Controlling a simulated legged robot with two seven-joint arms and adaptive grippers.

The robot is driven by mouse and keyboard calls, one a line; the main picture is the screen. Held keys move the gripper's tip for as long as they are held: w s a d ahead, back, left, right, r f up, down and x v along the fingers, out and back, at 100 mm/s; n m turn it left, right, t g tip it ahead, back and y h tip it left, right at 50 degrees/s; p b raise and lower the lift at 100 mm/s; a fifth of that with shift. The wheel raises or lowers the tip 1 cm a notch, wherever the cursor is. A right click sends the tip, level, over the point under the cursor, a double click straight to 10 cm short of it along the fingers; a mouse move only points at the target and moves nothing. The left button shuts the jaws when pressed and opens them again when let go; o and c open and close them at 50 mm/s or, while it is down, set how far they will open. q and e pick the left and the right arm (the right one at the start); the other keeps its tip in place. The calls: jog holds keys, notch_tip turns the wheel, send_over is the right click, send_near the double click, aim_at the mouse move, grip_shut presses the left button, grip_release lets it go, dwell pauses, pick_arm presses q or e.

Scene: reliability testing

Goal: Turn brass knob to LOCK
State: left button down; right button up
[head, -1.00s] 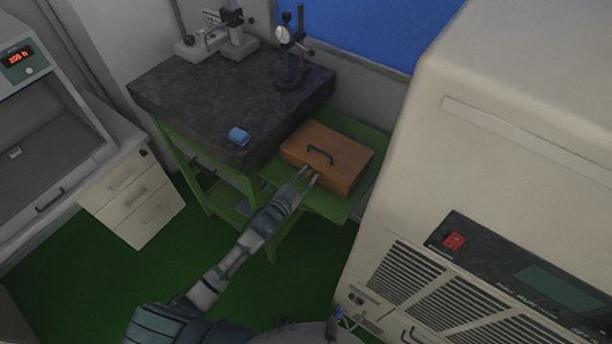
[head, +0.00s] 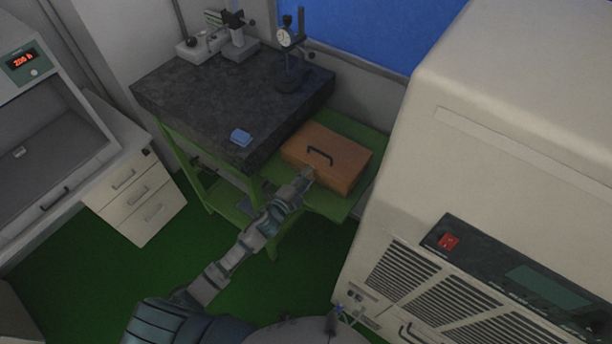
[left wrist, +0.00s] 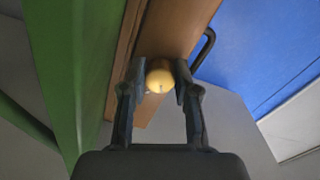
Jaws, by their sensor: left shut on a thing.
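The brass knob (left wrist: 159,78) is on the front side of a brown wooden box (head: 345,158), and its round yellow face shows in the left wrist view. My left gripper (left wrist: 160,86) has a finger on each side of the knob and is shut on it. In the head view the left gripper (head: 306,175) is at the box's near side and hides the knob. No LOCK marking is readable. The box has a dark handle (head: 320,153) on top and its lid is down. My right gripper is not clearly in view.
The box stands on a green shelf (head: 325,205) beside a dark granite table (head: 190,100). A large beige machine (head: 510,120) stands close on the right.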

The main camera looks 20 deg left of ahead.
pick_arm(q)
jog(key=m, duration=0.4)
jog(key=shift+s+d+f+m, duration=0.1)
jog(key=shift+d+f+m, duration=0.1)
jog(key=shift+m, duration=0.2)
jog(key=shift+f+m, duration=0.1)
jog(key=shift+m, duration=0.5)
jog(key=shift+f, duration=0.1)
jog(key=c, duration=0.8)
grip_release()
jog(key=shift+c, duration=0.2)
jog(key=shift+r, duration=0.2)
jog(key=v, duration=1.1)
jog(key=shift+s, duration=0.4)
